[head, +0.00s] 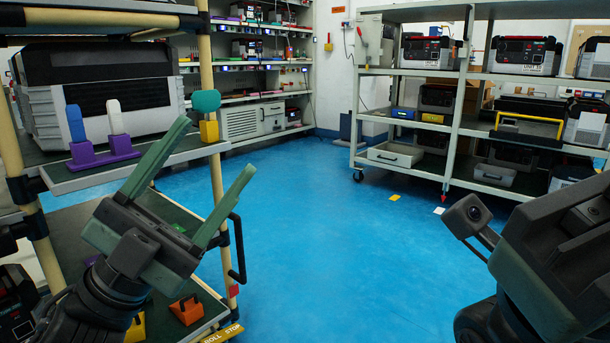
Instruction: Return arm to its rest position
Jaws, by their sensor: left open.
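My left gripper (194,187) is in the left of the head view, pointing up. Its two green fingers are spread wide apart with nothing between them. It is in front of the rack cart (140,173) on the left, with one finger overlapping the shelf edge and the cart's post in the picture. I cannot tell whether it touches the cart. My right arm shows at the lower right as a dark, bulky part with a small camera; its fingers are not visible.
The cart's upper shelf holds a grey case (95,95) and purple holders (95,154). A black handle (238,255) juts from its side. An orange block (187,310) sits low. Blue floor (330,230) is clear ahead. A wheeled rack (455,130) with power units stands at right.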

